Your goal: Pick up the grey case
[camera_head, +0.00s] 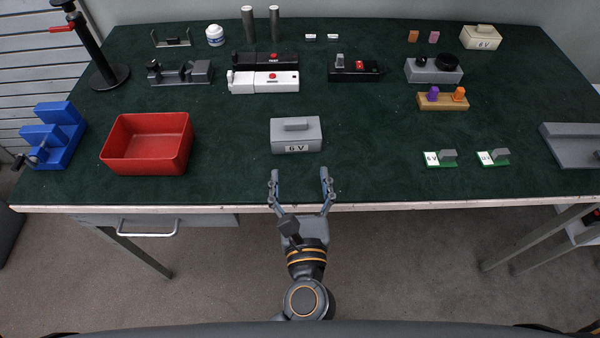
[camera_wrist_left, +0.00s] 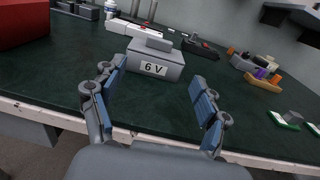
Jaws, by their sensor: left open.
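The grey case (camera_head: 296,137) is a small box with a raised grip on top and a "6 V" label on its front. It sits on the green table top near the front edge, in the middle of the head view. It also shows in the left wrist view (camera_wrist_left: 155,62), ahead of the fingers. My left gripper (camera_head: 300,176) is open and empty at the table's front edge, just short of the case, with fingers spread to either side of it. It does not touch the case. The left wrist view shows both fingers (camera_wrist_left: 157,95) apart. My right gripper is not in view.
A red bin (camera_head: 148,168) and a blue stepped block (camera_head: 54,135) stand left of the case. White (camera_head: 264,82) and black devices lie behind it. Two green boards with small grey blocks (camera_head: 440,160) lie to the right. A beige case (camera_head: 481,37) is far back right. The table around the case is clear.

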